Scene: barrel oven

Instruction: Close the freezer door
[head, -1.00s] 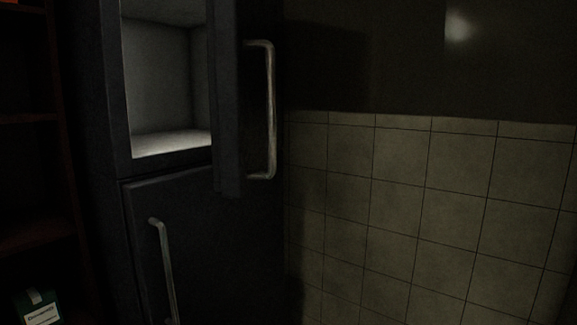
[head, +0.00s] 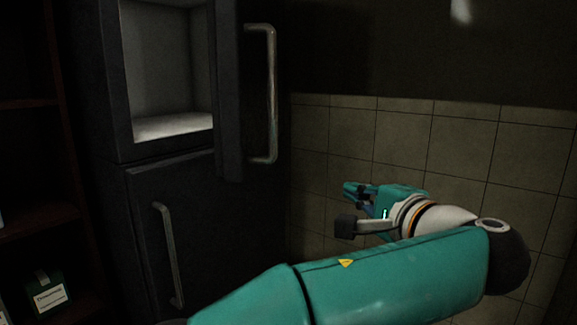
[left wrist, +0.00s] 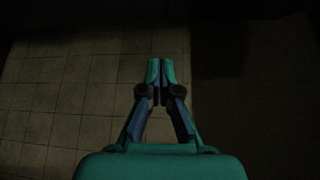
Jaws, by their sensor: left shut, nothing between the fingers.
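The freezer door (head: 230,100) is the upper door of a dark fridge-freezer in the head view. It stands open, swung out to the right, with a long metal handle (head: 271,95) on it. The lit, pale freezer compartment (head: 170,70) shows empty in the part I can see. My left gripper (head: 348,190) is shut and empty, to the right of and below the open door and apart from it. In the left wrist view the gripper (left wrist: 160,68) has its fingertips together, over tiles. My right gripper is not in view.
The lower door (head: 210,230), with its own handle (head: 168,255), is closed. A dark shelf (head: 40,215) with a green labelled box (head: 45,298) stands at the left. A tiled wall (head: 440,140) is at the right, with free room before the fridge.

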